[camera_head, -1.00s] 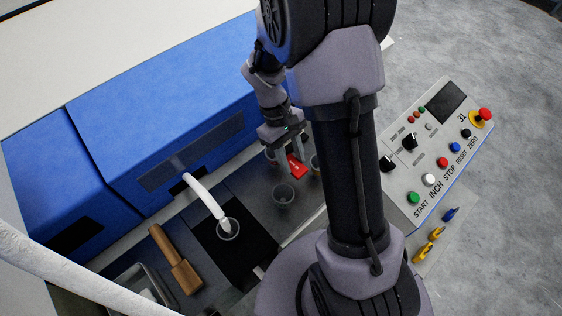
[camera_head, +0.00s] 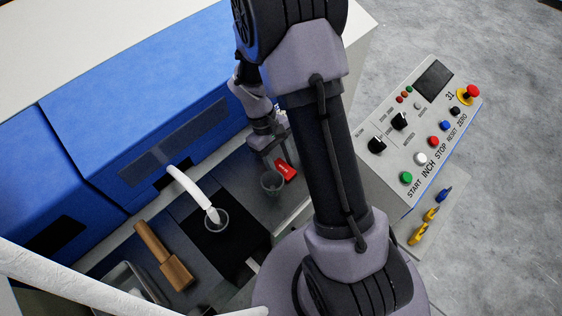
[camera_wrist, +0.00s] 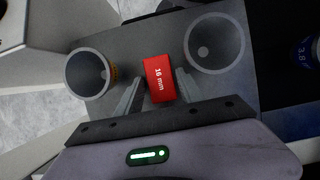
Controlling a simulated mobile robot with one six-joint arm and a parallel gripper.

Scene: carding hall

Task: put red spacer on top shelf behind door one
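The red spacer (camera_wrist: 159,79), a small block marked "16 mm", shows in the wrist view between the two fingers of my gripper (camera_wrist: 160,74). The fingertips close on its two sides, and it appears held. In the head view the red spacer (camera_head: 286,169) is at the end of my gripper (camera_head: 279,158), close to a grey cup (camera_head: 271,183). My arm hides part of the area to the right. Blue machine covers (camera_head: 140,95) stand at the left. I cannot tell door one or a top shelf in either view.
In the wrist view a cup (camera_wrist: 88,74) is left of the spacer and another cup (camera_wrist: 215,43) right of it. A control panel (camera_head: 420,135) stands right.

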